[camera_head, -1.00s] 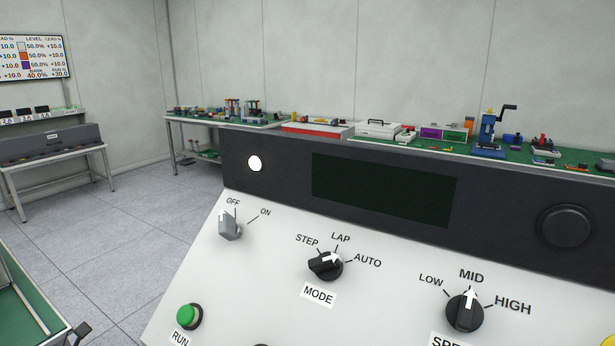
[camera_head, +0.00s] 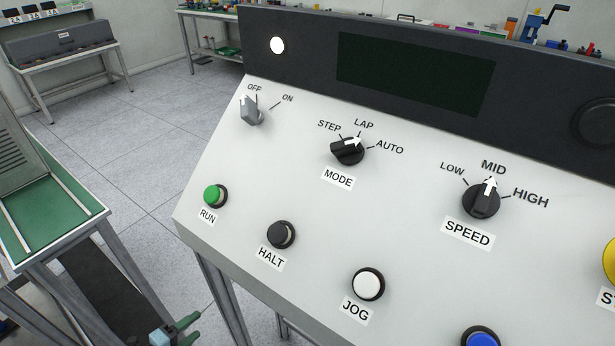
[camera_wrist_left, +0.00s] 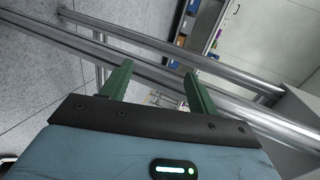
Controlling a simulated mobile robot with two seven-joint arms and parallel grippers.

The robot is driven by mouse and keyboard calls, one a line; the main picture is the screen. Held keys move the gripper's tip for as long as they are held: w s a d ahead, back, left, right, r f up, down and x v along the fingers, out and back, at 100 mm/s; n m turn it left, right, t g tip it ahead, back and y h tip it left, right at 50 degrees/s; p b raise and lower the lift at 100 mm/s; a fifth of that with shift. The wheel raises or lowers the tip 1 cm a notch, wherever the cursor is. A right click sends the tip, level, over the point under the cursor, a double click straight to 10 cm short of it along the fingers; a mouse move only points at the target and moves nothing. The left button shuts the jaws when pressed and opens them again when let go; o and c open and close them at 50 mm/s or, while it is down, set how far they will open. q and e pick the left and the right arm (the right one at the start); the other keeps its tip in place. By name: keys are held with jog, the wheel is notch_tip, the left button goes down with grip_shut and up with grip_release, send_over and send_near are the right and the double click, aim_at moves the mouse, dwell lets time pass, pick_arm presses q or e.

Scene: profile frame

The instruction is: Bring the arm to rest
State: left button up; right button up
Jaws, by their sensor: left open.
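My left gripper (camera_head: 180,331) shows at the bottom edge of the head view, low in front of the control panel and apart from it. Its green fingers are spread and nothing is between them. In the left wrist view the open fingers (camera_wrist_left: 158,72) point toward metal frame bars, with floor beyond. The rest of the left arm is hidden below the head view. My right gripper is in neither view.
The sloped white control panel (camera_head: 300,185) fills the middle and right, with knobs and buttons. The power knob (camera_head: 251,111) points to OFF. A green-topped table (camera_head: 62,219) stands at the left. Open floor (camera_head: 150,135) lies between them.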

pick_arm(q)
jog(key=s+a+f+n+g+y, duration=0.3)
jog(key=a+f+n+y, duration=0.15)
jog(key=a+n, duration=0.4)
jog(key=s+a+f+n+g+y, duration=0.2)
jog(key=a+f+n+y, duration=0.3)
jog(key=n, duration=0.7)
jog(key=s+d+r+g+h, duration=0.1)
jog(key=s+d+r+h, duration=0.2)
jog(key=s+d, duration=1.8)
jog(key=s+d+r+n+h, duration=0.2)
jog(key=s+d+r, duration=0.5)
jog(key=s+r, duration=0.35)
jog(key=w+r+t+p, duration=0.2)
jog(key=w+r+p, duration=0.4)
jog(key=r+p, duration=0.4)
notch_tip(320, 180, up, 2)
jog(key=shift+w+a+r+m+t, duration=0.15)
jog(key=shift+w+a+m+t, duration=0.1)
jog(key=shift+a+m+t, duration=0.15)
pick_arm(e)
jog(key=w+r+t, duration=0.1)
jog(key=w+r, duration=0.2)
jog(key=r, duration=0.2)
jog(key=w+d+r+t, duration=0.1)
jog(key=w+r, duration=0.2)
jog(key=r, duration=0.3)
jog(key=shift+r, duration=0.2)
